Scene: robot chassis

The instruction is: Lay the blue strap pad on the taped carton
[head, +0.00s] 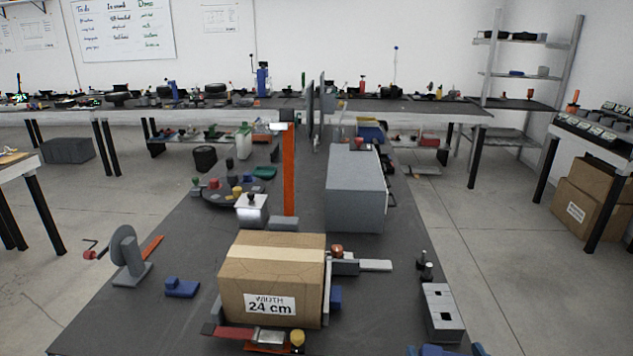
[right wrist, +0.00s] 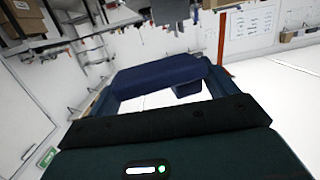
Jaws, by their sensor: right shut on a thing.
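The taped carton (head: 272,275) stands near the front middle of the dark table in the head view. It is brown, with a pale tape strip across its top and a "WIDTH 24 cm" label on its front. My right gripper (head: 446,350) shows only as a blue piece at the bottom edge, right of the carton and apart from it. In the right wrist view, the jaws are shut on a dark blue strap pad (right wrist: 158,72), which lies across between the fingers. Its far side is hidden. My left gripper is not in view.
A grey clamp-like block (head: 441,308) stands right of the carton. A blue piece (head: 181,288) and a grey stand (head: 129,258) are at left. A red-and-grey tool (head: 262,338) lies before the carton. A grey box (head: 355,190) and an orange post (head: 289,170) stand behind it.

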